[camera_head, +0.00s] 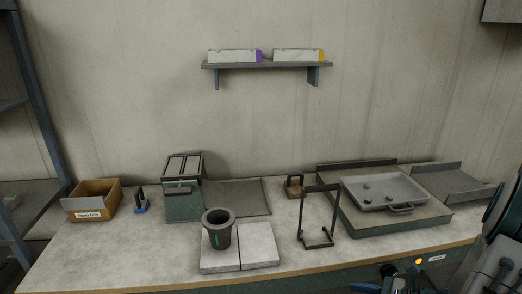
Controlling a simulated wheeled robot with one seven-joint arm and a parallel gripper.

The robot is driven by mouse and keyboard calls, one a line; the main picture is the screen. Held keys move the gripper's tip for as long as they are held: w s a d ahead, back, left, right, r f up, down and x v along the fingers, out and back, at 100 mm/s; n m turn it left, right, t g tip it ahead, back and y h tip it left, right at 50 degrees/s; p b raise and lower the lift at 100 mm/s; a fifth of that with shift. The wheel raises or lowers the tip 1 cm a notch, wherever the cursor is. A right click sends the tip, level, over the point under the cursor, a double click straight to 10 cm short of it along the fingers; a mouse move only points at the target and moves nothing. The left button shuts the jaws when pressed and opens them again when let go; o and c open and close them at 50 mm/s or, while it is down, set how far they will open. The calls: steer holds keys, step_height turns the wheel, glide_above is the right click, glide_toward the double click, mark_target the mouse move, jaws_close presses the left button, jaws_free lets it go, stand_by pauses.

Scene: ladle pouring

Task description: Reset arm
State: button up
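Dark parts of my arm show at the lower right edge. What looks like my gripper (392,283) is at the bottom edge, in front of the workbench (120,250) and partly cut off by the frame. I cannot make out its fingers or anything held. A dark crucible-like pot (219,232) stands upright on light grey slabs (261,244) at the bench's front middle. A black wire stand (334,215) stands right of them, apart from the pot. No ladle can be made out clearly.
A shallow grey tray (385,190) with several small dark lumps sits on a green-grey base at the right. A wall shelf (267,66) holds two boxes.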

steer(key=s+a+r+n+g+h, duration=0.2)
steer(key=s+a+r+n+h, duration=0.2)
steer(key=n, duration=0.9)
steer(key=s+a+r+n+g+h, duration=0.3)
steer(key=a+r+n+h, duration=0.4)
steer(key=n, duration=0.6)
steer(key=shift+s+a+r+n+h+p, duration=0.35)
steer(key=shift+s+a+r, duration=0.45)
steer(key=shift+r, duration=0.55)
